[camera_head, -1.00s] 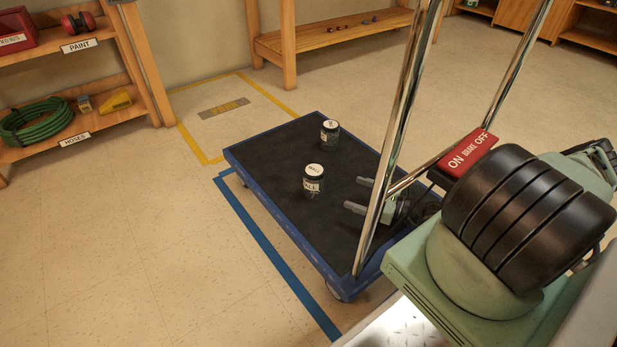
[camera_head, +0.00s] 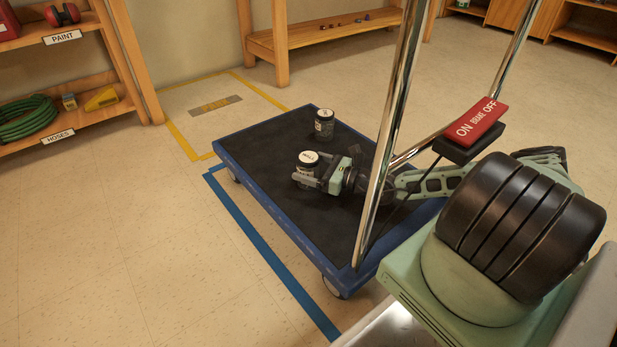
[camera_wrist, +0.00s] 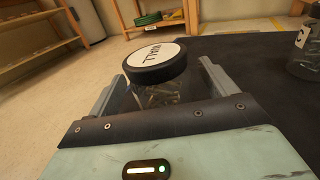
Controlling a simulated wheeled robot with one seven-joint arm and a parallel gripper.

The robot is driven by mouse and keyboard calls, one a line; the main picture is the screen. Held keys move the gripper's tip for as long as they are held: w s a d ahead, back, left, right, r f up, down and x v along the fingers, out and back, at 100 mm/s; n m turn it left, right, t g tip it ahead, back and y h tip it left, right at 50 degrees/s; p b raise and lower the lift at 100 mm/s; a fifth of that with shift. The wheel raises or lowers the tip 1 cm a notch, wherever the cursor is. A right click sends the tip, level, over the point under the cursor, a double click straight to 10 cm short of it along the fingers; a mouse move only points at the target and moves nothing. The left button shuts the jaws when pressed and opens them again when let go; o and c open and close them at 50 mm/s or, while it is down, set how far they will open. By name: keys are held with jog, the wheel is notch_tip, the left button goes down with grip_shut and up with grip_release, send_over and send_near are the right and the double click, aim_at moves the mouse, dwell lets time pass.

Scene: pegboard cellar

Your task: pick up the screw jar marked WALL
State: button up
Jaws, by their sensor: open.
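The screw jar marked WALL (camera_head: 308,164) stands upright on the dark top of the blue-edged cart (camera_head: 262,215). In the wrist view the jar's white lid (camera_wrist: 155,55) reads WALL, and its clear body with screws shows below. My gripper (camera_head: 309,177) is open, with one finger on each side of the jar. In the wrist view the fingers (camera_wrist: 158,88) flank the jar, and small gaps seem to remain. The jar's lower part is hidden by my gripper in the head view.
A second jar (camera_head: 324,124) stands farther back on the cart and shows at the right edge of the wrist view (camera_wrist: 306,50). The cart's chrome handle (camera_head: 390,130) rises beside my arm, with a red brake sign (camera_head: 476,125). Shelves stand at left.

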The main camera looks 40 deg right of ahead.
jog(key=shift+x, duration=1.15)
jog(key=c, duration=1.3)
